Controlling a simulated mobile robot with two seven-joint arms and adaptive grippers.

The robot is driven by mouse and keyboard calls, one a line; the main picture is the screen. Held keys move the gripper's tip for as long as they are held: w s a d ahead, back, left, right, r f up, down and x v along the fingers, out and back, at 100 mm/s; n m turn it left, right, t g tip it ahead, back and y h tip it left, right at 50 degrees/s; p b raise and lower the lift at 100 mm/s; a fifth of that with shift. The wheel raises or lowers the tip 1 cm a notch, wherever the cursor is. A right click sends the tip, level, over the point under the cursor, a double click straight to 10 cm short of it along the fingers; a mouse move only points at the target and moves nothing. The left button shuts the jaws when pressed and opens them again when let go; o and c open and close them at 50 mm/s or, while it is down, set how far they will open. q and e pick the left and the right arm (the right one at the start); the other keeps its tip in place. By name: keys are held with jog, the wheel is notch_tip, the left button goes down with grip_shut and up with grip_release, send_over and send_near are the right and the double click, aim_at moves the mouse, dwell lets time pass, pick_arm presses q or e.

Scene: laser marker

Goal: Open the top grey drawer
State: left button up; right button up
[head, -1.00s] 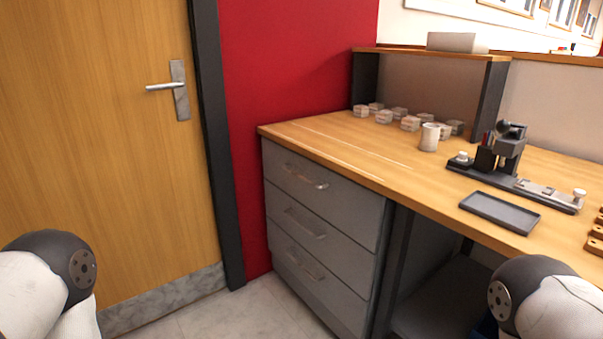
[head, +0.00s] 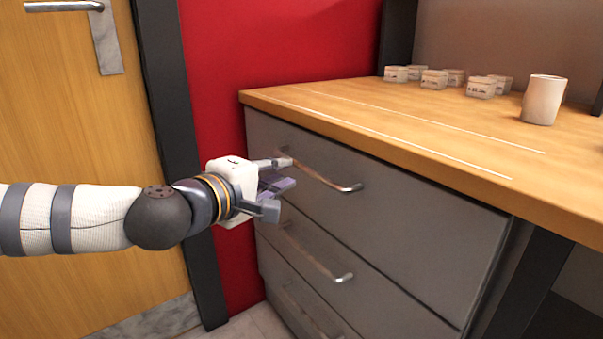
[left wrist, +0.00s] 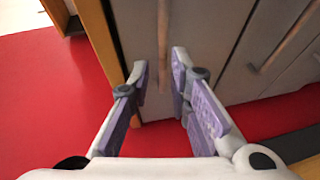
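The top grey drawer (head: 390,205) is shut, just under the wooden counter. Its metal bar handle (head: 325,178) runs across its front; the handle also shows in the left wrist view (left wrist: 163,45). My left gripper (head: 283,182) is open at the left end of this handle. In the left wrist view its purple-padded fingers (left wrist: 159,72) lie on either side of the handle bar, with a gap to each side. I cannot tell whether the bar is fully between the fingers in depth. My right gripper is not in view.
Two more shut grey drawers lie below, with the middle handle (head: 315,255) close under my gripper. The counter (head: 400,140) overhangs above, carrying a white cup (head: 543,100) and several small labelled blocks (head: 434,79). A wooden door (head: 60,110) and red wall (head: 290,45) are at left.

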aim_at(300, 168)
pick_arm(q)
jog(key=x, duration=0.4)
jog(key=b+x, duration=0.1)
jog(key=x, duration=0.3)
jog(key=shift+f, duration=0.2)
grip_shut()
